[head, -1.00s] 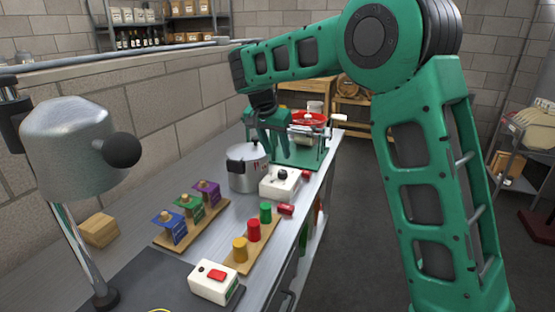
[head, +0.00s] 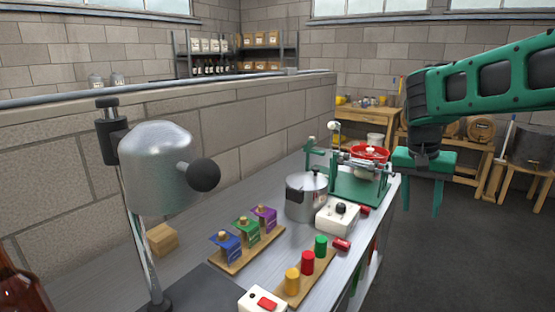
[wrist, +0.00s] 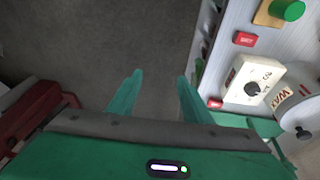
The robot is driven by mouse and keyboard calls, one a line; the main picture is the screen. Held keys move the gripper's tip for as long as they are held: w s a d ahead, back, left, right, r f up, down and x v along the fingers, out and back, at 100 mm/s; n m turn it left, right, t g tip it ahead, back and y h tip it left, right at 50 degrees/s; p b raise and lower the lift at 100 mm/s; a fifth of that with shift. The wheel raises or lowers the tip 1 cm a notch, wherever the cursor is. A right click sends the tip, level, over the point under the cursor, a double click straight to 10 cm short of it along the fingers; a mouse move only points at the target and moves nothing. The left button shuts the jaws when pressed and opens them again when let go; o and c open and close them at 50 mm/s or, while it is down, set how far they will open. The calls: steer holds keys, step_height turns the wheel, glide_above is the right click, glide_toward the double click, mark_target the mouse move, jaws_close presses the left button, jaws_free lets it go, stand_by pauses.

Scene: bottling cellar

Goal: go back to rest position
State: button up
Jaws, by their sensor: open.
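My gripper (head: 422,207) is green and open, with its fingers pointing down and nothing between them. In the head view it hangs beside the right edge of the steel workbench (head: 215,283), over the floor. In the wrist view my gripper (wrist: 160,92) shows two spread fingers with the bare grey floor (wrist: 90,50) between and beyond them. The bench with its items lies along the right of that view.

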steer(key=s+d+f+g+y, duration=0.1)
steer(key=s+d, duration=0.2)
steer(key=s, duration=0.4)
steer(key=s+d+f, duration=0.2)
steer(key=s+d, duration=0.1)
steer(key=s, duration=0.5)
steer(key=s+a+f+y, duration=0.1)
steer(key=s+f, duration=0.1)
steer(key=s, duration=0.6)
steer(key=s+f+n+y, duration=0.1)
steer(key=s+f, duration=0.2)
steer(key=s, duration=0.4)
steer(key=shift+s+a+f+g, duration=0.3)
steer(key=shift+s+a+f, duration=0.05)
steer(key=shift+s, duration=0.05)
